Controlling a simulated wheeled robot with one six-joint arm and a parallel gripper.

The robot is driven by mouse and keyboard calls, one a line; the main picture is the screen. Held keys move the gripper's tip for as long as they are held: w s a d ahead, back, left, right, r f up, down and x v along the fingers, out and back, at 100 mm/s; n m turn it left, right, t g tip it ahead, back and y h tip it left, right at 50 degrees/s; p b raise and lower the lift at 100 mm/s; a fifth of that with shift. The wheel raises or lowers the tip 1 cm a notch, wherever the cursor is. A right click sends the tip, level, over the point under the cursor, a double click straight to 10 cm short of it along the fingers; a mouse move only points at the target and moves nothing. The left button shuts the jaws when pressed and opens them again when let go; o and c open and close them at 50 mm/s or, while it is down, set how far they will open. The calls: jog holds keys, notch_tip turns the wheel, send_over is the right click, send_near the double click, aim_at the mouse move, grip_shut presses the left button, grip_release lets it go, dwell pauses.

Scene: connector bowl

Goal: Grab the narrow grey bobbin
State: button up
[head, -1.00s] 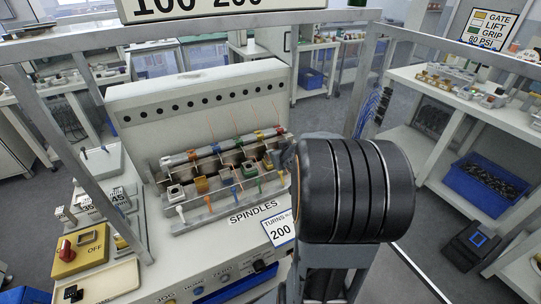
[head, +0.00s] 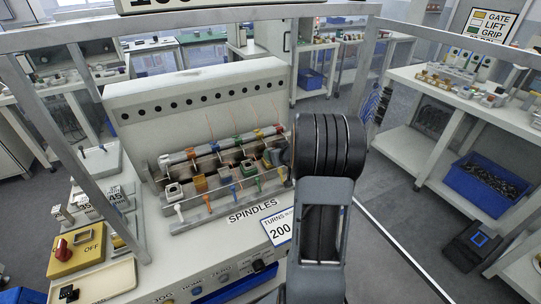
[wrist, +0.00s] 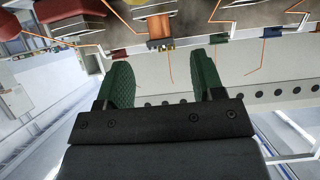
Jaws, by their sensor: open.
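A row of small bobbins sits on the spindle machine in the head view. A pale grey-white square bobbin (head: 173,191) is at the row's left end, with an orange bobbin (head: 200,184) beside it and several others to the right. I cannot tell for certain which one is the narrow grey bobbin. In the wrist view my gripper (wrist: 162,64) is open, its two green fingers apart with nothing between them. An orange-brown bobbin (wrist: 160,28) shows beyond the fingertips, apart from them. My arm hides the gripper in the head view.
The machine's pale back panel (head: 200,95) with a row of dark holes rises behind the spindles. Thin copper wires run above the bobbins. A yellow switch box (head: 78,250) and a cream tray (head: 105,282) lie at the front left. A metal frame surrounds the machine.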

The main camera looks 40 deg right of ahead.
jog(key=x, duration=0.4)
jog(key=shift+w+f, duration=0.15)
jog(key=shift+w, duration=0.2)
jog(key=c, duration=1)
